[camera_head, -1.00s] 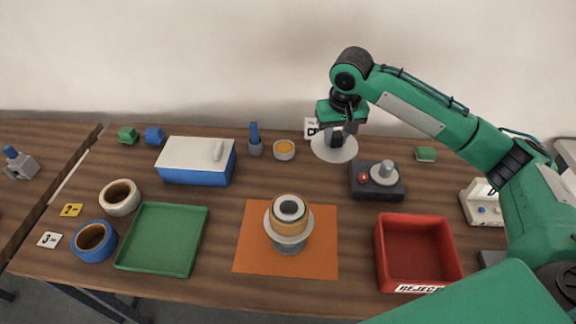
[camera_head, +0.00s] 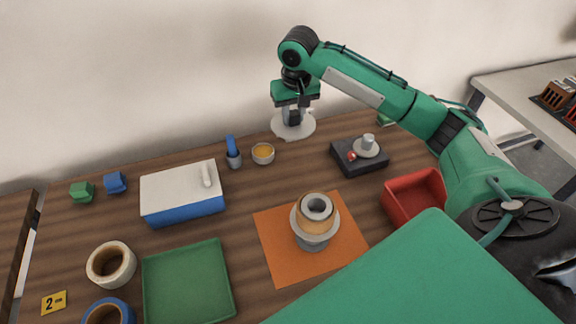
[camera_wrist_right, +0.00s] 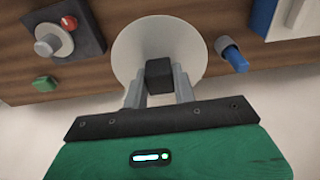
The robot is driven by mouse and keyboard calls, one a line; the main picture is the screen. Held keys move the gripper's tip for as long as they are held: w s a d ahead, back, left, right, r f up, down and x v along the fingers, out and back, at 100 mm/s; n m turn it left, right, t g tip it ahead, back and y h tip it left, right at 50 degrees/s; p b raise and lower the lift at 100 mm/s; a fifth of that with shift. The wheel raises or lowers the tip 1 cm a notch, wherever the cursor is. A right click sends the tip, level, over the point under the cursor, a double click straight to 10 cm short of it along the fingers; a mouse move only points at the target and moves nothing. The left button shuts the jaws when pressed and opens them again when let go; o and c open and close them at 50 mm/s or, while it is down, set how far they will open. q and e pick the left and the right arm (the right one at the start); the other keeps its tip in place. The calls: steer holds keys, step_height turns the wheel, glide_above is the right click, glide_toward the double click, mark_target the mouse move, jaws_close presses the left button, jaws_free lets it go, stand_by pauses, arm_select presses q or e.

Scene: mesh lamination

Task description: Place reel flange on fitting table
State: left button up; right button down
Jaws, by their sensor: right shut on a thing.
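The reel flange, a thin white disc (camera_head: 281,127) with a dark block at its centre, is at the back of the wooden table in the head view. My right gripper (camera_head: 294,115) points down and is shut on the dark block. The wrist view shows the fingers on both sides of the block, with the disc (camera_wrist_right: 130,55) spread around it. I cannot tell whether the disc touches the table. A grey pedestal bearing a tan reel (camera_head: 315,222) stands on an orange mat (camera_head: 280,262). I cannot tell which thing is the fitting table. My left gripper is out of view.
A dark box (camera_head: 345,165) with a red button and grey knob stands right of the disc. A small bowl (camera_head: 263,154) and blue-topped holder (camera_head: 233,156) are on its left. A red bin (camera_head: 400,205), green tray (camera_head: 188,285) and white-and-blue box (camera_head: 180,200) stand nearer.

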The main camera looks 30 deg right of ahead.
step_height(320, 180, down, 14)
steer(key=shift+d+r+p, duration=0.1)
steer(key=shift+p, duration=0.9)
step_height(320, 180, down, 4)
steer(key=shift+f+p, duration=0.1)
steer(key=shift+p, duration=0.2)
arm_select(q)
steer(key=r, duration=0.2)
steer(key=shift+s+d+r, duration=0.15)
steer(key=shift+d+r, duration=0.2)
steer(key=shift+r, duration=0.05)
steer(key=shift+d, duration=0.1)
arm_select(e)
steer(key=shift+s, duration=0.1)
steer(key=c, duration=1.1)
jaws_free()
steer(key=shift+f, duration=0.15)
